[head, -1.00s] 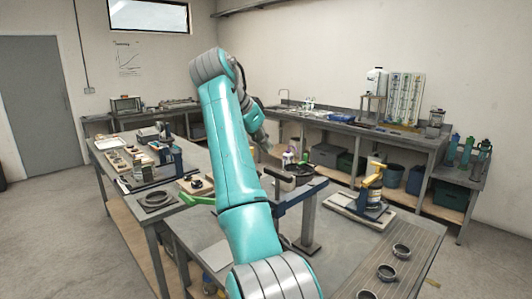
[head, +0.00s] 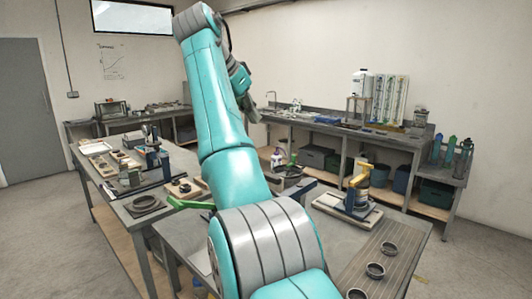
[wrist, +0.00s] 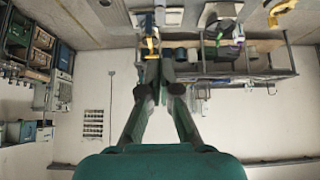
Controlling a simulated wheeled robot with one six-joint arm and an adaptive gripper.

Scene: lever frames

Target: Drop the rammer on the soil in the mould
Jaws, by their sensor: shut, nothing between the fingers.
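Several dark rings (head: 375,270) lie along the near table's right side. A green bar (head: 187,202) juts out left of my arm. The left bench (head: 90,181) carries boards and small instruments. A back counter (head: 335,129) has bins below. Bare floor lies between.

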